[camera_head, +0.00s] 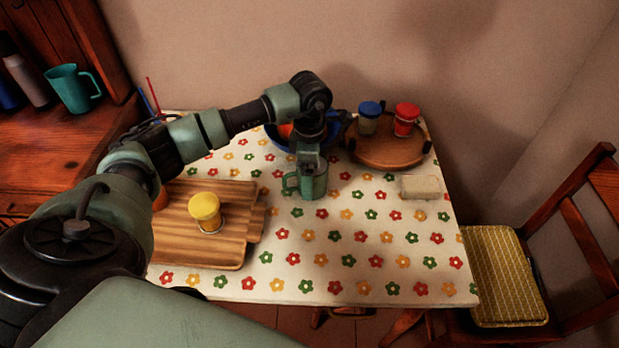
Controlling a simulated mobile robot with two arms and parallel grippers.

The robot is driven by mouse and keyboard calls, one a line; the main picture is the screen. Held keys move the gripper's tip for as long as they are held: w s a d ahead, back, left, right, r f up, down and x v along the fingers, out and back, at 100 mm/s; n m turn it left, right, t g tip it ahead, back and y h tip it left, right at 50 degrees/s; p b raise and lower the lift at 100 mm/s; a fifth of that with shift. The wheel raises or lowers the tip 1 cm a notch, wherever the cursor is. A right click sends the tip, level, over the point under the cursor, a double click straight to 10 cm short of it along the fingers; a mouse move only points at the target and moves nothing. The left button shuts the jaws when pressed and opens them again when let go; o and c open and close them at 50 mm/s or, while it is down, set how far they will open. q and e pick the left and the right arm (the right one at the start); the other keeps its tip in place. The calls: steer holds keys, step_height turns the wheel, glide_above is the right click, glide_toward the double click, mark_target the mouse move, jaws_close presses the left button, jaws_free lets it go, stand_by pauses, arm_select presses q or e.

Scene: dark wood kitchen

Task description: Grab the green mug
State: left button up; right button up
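The green mug (313,187) is upright on the flowered tablecloth near the middle of the table, its handle pointing left. My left arm comes in from the left and bends down over the mug. My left gripper (309,160) points down at the mug's top and overlaps its rim in the picture. The fingers blend with the mug's colour, so I cannot tell whether they are open, shut or touching it. My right gripper is not in view.
A blue bowl (277,138) is partly hidden behind my arm. A round wooden board (388,152) holds blue-lidded and red-lidded jars. A yellow-lidded jar (206,211) stands on a cutting board (225,254). A pale block (420,187) lies right. The front tablecloth is clear.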

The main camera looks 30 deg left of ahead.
arm_select(q)
steer(key=shift+f, duration=0.15)
steer(key=shift+c, duration=0.2)
steer(key=c, duration=1.5)
steer(key=shift+c, duration=1.4)
